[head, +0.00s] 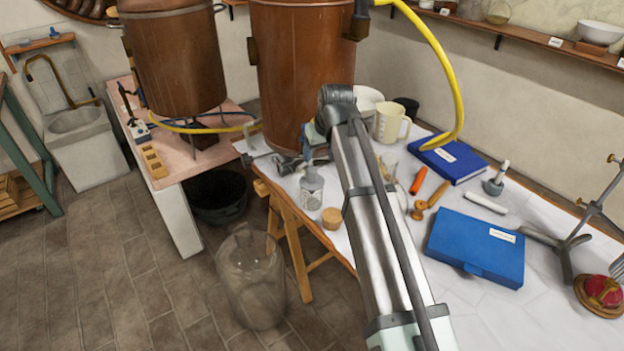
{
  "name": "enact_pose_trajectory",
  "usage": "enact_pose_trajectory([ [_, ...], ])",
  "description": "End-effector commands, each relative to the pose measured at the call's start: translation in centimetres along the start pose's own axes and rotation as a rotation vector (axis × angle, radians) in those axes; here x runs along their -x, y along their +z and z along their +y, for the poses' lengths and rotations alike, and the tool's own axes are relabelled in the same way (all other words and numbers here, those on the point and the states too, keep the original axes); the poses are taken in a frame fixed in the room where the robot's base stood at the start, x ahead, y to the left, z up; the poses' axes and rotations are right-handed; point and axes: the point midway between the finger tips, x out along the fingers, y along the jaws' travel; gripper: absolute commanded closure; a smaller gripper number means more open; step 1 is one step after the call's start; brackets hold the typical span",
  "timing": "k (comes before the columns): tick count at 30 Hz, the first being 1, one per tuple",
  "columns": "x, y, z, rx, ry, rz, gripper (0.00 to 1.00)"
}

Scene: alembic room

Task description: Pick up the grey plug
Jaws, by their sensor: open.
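My arm reaches from the lower right to the far left end of the white-covered table (352,245). My gripper (290,166) is small and dark in this view, low over that end, just in front of the big copper vessel. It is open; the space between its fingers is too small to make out. I cannot pick out the grey plug for certain; it may be hidden by the gripper or the arm. A clear bottle (311,190) stands just in front of the gripper.
A brown cork (331,218) sits near the table's front edge. The copper vessel (300,70) rises close behind the gripper. A cream jug (391,122), blue book (445,158) and blue case (476,247) lie right of my arm. A yellow hose (450,60) hangs above.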

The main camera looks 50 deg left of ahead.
Motion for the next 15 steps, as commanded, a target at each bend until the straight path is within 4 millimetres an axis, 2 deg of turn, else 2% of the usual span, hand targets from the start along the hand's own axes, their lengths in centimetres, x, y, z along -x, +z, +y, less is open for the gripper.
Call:
enact_pose_trajectory([
  [1, -1.1, 0.0, 0.0, 0.001, -0.001, -0.004, 0.35],
  [6, -3.8, 0.0, 0.0, 0.002, 0.0, -0.004, 0.35],
  [10, -5.2, 0.0, 0.0, 0.002, 0.0, -0.002, 0.35],
  [15, -5.9, 0.0, -0.1, 0.003, 0.0, -0.002, 0.35],
])
